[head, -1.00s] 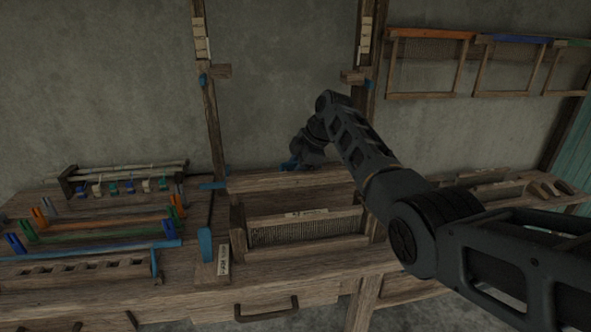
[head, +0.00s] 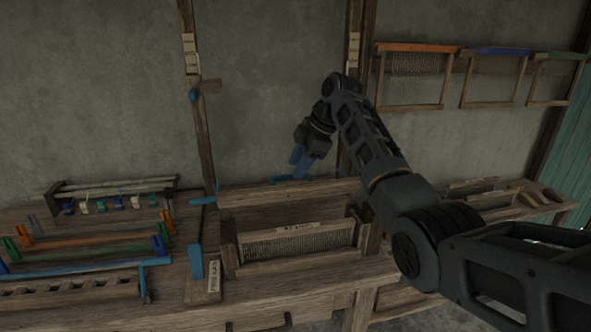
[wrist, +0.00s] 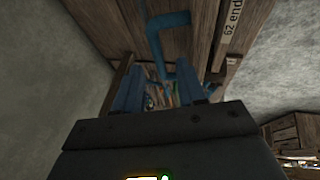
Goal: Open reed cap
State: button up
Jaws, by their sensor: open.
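The reed (head: 300,243), a pale fine-toothed panel with a paper label on its upper edge, stands in a wooden frame at the middle of the loom. A wooden beam (head: 260,198) lies above and behind it, with a blue handle (head: 288,179) on top; I take this beam for the reed cap. My gripper (head: 299,163) is open and empty, with blue fingers pointing down just above the handle. In the wrist view the two fingers (wrist: 160,92) stand apart, and a bent blue bar (wrist: 170,35) shows beyond them. Whether the cap is latched cannot be told.
Loom uprights (head: 194,100) rise behind the beam. A blue lever (head: 195,258) stands left of the reed. Racks with coloured bars (head: 95,245) fill the left side. Framed screens (head: 414,75) hang on the wall at right.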

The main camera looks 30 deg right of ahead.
jog(key=shift+s+a+r, duration=0.1)
jog(key=shift+s+r, duration=0.05)
jog(key=shift+r, duration=0.05)
jog(key=c, duration=0.3)
jog(key=shift+m+t, duration=0.4)
jog(key=shift+t, duration=0.3)
jog(key=s+r+p, duration=0.1)
jog(key=s+r, duration=0.2)
grip_shut()
jog(key=s+d+r+m+t+p, duration=0.1)
jog(key=s+r, duration=0.1)
jog(key=s, duration=0.2)
jog(key=shift+h, duration=0.3)
jog(key=p+x, duration=0.1)
jog(key=x, duration=0.9)
jog(key=shift+w, duration=0.25)
jog(key=shift+d, duration=0.1)
jog(key=w, duration=0.1)
jog(key=w+b, duration=0.1)
jog(key=w+d+f+b, duration=0.1)
jog(key=w, duration=0.1)
jog(key=shift+w, duration=0.15)
jog(key=shift+d, duration=0.1)
